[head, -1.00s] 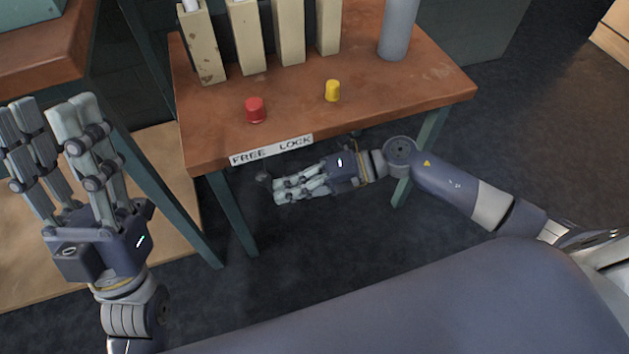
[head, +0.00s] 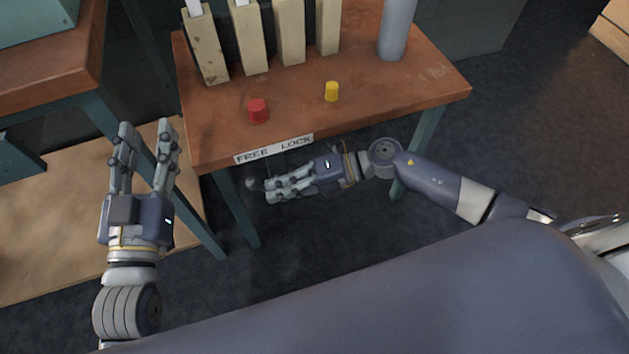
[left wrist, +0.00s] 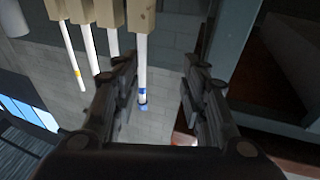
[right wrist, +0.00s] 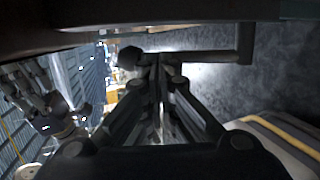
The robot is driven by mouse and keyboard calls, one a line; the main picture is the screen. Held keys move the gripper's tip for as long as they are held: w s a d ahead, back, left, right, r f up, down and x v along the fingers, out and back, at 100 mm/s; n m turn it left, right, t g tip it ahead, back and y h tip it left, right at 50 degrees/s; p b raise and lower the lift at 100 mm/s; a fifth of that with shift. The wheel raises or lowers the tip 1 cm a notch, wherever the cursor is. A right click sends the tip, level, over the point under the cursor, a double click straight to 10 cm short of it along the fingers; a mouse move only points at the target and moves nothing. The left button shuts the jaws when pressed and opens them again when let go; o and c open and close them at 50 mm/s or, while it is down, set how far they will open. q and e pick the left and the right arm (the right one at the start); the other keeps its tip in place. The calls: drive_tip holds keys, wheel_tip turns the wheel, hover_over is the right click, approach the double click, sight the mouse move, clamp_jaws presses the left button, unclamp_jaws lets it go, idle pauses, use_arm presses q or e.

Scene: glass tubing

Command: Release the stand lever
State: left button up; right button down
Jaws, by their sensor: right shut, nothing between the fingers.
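The stand lever shows in the right wrist view as a dark bar (right wrist: 205,56) hanging from a post under the tabletop, with a round knob (right wrist: 131,57) at its left end. In the head view the knob (head: 251,183) sits below the table's front edge, under the left end of the "FREE LOCK" label (head: 274,149). My right gripper (head: 272,190) is shut and empty, its fingertips (right wrist: 158,62) right beside the knob; I cannot tell whether they touch. My left gripper (head: 145,138) is open and empty, left of the table.
The wooden table (head: 420,85) carries a red cap (head: 257,111), a yellow cap (head: 331,91), several beige blocks (head: 290,35) and a grey cylinder (head: 397,30). Table legs (head: 236,210) stand near my right gripper. Another bench (head: 60,65) is at the left. White tubes (left wrist: 142,60) hang in the left wrist view.

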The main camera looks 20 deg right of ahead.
use_arm(q)
drive_tip(key=shift+f+g, duration=0.4)
drive_tip(key=shift+f, duration=0.25)
use_arm(e)
drive_tip(key=shift+a, duration=0.1)
drive_tip(key=d+f+v, duration=0.1)
drive_tip(key=f+v, duration=0.2)
drive_tip(key=v, duration=1.3)
drive_tip(key=shift+d, duration=0.35)
drive_tip(key=shift+s+f, duration=0.15)
drive_tip(key=shift+s, duration=0.05)
